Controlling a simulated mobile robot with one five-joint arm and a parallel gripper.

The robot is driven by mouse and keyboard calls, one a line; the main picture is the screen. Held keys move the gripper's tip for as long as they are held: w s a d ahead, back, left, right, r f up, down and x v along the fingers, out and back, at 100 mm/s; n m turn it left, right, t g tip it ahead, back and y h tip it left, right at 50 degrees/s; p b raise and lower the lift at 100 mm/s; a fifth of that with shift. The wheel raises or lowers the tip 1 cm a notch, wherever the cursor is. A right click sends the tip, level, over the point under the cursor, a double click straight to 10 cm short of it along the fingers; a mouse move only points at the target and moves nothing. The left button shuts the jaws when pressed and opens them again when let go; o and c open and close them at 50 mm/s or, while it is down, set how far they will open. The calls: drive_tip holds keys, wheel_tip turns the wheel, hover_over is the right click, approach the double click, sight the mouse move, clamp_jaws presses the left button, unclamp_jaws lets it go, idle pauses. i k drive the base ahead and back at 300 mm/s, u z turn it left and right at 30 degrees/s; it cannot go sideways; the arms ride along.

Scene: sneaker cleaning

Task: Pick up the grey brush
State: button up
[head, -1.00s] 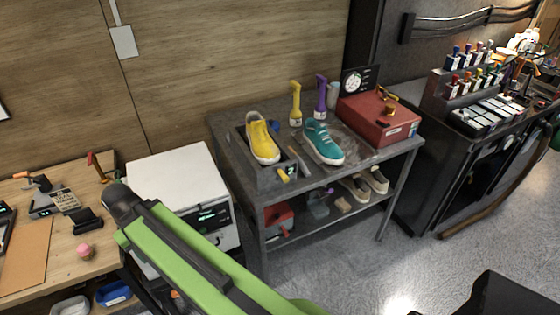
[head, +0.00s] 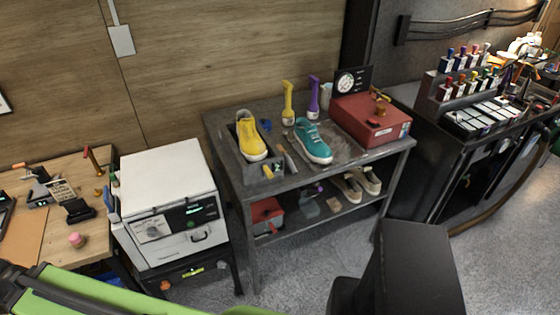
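A slim grey item with a pale end, which looks like the grey brush (head: 287,159), lies on the grey metal bench (head: 229,130) between the yellow sneaker (head: 250,136) and the teal sneaker (head: 313,142). It is small and its bristles cannot be made out. My green arm link shows along the lower left edge. A black part, probably mine, rises at the bottom right of centre. My gripper's fingers are not in view, so I cannot see what they hold.
A yellow brush (head: 288,104) and a purple brush (head: 313,97) stand behind the sneakers. A red box (head: 370,120) sits at the bench's right. A white machine (head: 174,191) stands left of the bench. Open floor (head: 310,245) lies in front.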

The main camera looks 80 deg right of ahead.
sight(292, 166)
drive_tip(key=u, duration=0.1)
drive_tip(key=k, duration=1.75)
drive_tip(key=z, duration=0.6)
drive_tip(key=i, duration=0.7)
